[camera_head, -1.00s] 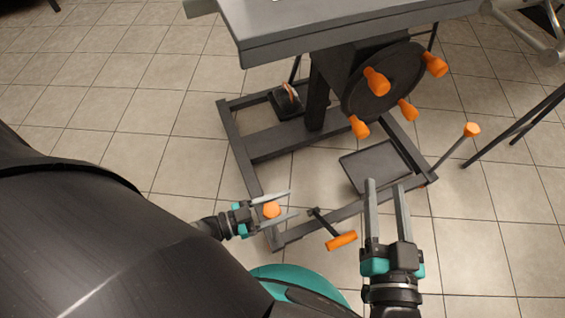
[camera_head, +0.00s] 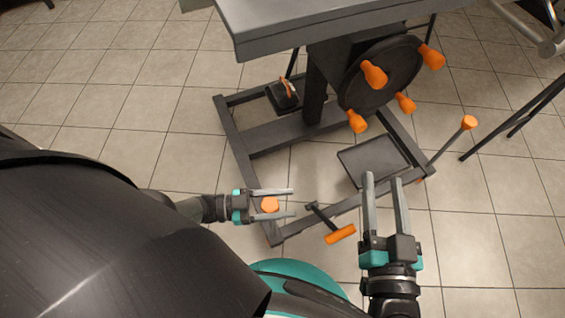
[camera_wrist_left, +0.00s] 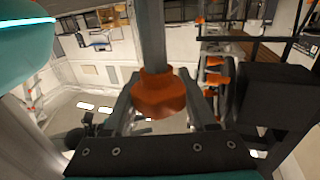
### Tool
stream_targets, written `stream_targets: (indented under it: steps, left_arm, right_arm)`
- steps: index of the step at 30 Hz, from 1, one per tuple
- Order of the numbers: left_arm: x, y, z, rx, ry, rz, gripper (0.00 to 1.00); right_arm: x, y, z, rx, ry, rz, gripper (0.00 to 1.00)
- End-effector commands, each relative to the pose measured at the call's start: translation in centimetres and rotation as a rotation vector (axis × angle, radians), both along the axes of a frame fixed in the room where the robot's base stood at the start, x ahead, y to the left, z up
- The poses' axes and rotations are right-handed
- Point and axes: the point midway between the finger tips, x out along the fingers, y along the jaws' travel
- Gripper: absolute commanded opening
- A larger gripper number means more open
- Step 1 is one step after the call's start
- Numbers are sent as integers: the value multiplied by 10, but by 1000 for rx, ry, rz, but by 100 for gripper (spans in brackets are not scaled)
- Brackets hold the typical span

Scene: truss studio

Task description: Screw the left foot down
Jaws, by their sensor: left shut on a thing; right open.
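The left foot's orange knob (camera_head: 269,204) sits at the near left corner of the grey base frame (camera_head: 238,155). My left gripper (camera_head: 272,203) is shut on this knob, one finger on each side of it. In the left wrist view the orange knob (camera_wrist_left: 159,94) sits between the two fingers with a grey rod running up from it. My right gripper (camera_head: 381,186) is open and empty, to the right of the orange pedal handle and near the frame's front bar.
A T-shaped handle with an orange grip (camera_head: 341,234) stands between my grippers. A black wheel with orange knobs (camera_head: 380,76) hangs under the grey table (camera_head: 320,25). Another orange-tipped rod (camera_head: 469,122) leans at the right. Tiled floor at the left is clear.

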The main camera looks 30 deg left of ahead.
Motion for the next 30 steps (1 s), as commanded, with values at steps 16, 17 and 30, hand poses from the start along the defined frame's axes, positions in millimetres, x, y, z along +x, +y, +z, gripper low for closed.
stream_targets:
  steps: [16, 17, 30]
  left_arm:
    - [-1, 1, 0, 2, 0, -5, 60]
    - [-1, 1, 0, 2, 0, -5, 64]
    - [0, 0, 0, 1, -1, -5, 87]
  right_arm:
    - [0, 0, 0, 0, 1, 0, 50]
    - [0, 0, 0, 0, 1, 0, 50]
    - [0, 0, 0, 0, 1, 0, 50]
